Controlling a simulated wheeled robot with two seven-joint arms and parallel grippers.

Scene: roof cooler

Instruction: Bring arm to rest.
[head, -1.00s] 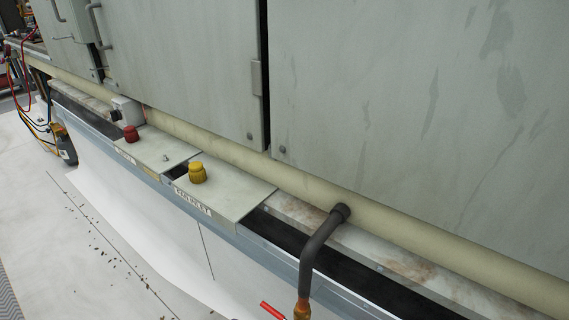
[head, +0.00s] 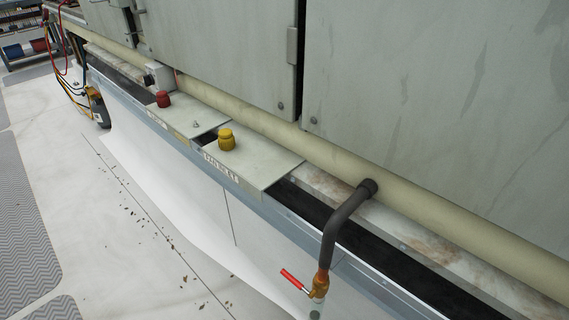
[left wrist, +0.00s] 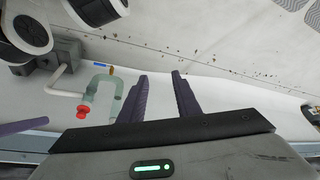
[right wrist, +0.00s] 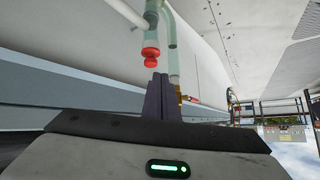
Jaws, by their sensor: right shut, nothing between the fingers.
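My left gripper (left wrist: 160,76) shows in the left wrist view with its two dark fingers apart and nothing between them. My right gripper (right wrist: 160,76) shows in the right wrist view with its fingers together and empty. Its tips appear close to a pale green pipe (right wrist: 173,50) and a red cap (right wrist: 150,52); I cannot tell whether they touch. Neither gripper shows in the head view. In the left wrist view, the green bent pipe (left wrist: 102,74) and red cap (left wrist: 82,111) are left of the left fingers.
A dark bent pipe (head: 335,227) with a brass valve (head: 319,286) and red lever (head: 293,279) hangs over the ledge. A yellow cap (head: 226,139) and red cap (head: 163,99) stand on ledge plates. Grey cabinet panels (head: 430,100) rise behind. The floor (head: 75,210) at left is mostly clear.

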